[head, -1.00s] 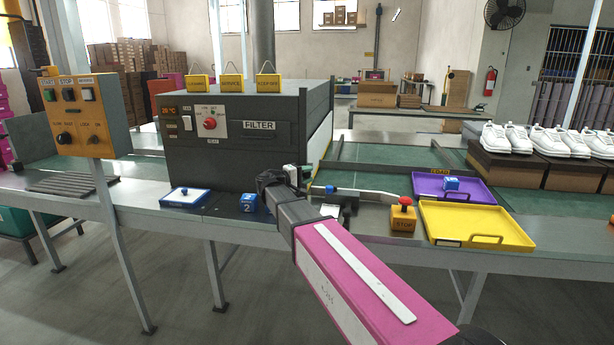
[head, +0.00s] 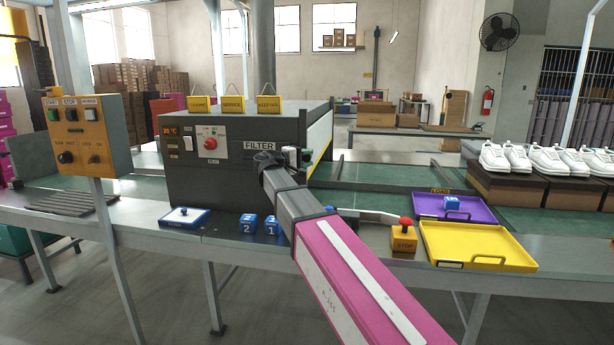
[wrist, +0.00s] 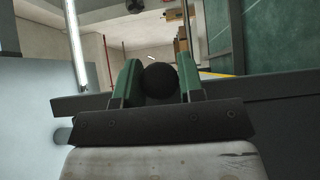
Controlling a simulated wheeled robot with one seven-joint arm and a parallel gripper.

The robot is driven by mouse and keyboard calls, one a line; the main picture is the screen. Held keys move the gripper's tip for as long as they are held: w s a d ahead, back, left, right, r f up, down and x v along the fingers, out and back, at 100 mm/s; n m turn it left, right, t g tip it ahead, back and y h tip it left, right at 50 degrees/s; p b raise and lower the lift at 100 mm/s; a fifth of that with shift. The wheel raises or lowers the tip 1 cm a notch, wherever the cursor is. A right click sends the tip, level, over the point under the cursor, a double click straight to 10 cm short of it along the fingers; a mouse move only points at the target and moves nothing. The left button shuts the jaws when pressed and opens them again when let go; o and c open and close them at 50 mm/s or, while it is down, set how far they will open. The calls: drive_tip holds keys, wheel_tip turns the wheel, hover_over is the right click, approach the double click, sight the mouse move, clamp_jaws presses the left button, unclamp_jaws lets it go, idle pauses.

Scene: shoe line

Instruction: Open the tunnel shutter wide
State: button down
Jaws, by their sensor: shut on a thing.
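The tunnel (head: 230,185) is a dark grey box on the line, with a FILTER label on its front. Its shutter (head: 321,140) shows as a pale panel at the right end, with a yellow lower edge raised above the green belt. My gripper (head: 297,157) is at the tunnel's front right corner, partly hidden by my arm. In the wrist view, my gripper's green fingers (wrist: 160,70) are shut on a round black knob (wrist: 160,86). How the knob joins the shutter is hidden.
A control box (head: 88,135) stands at left. Blue cubes (head: 247,223) and a blue-edged tray (head: 185,218) lie before the tunnel. A STOP button (head: 404,236), yellow tray (head: 480,247) and purple tray (head: 425,205) are at right. Green belt (head: 375,178) right of the tunnel is clear.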

drive_tip(key=shift+r, duration=2.2)
drive_tip(key=c, duration=0.8)
unclamp_jaws()
drive_tip(key=shift+o, duration=0.2)
drive_tip(key=shift+a, duration=0.1)
drive_tip(key=v, duration=1)
drive_tip(key=shift+s+a, duration=0.2)
drive_tip(key=shift+a, duration=0.05)
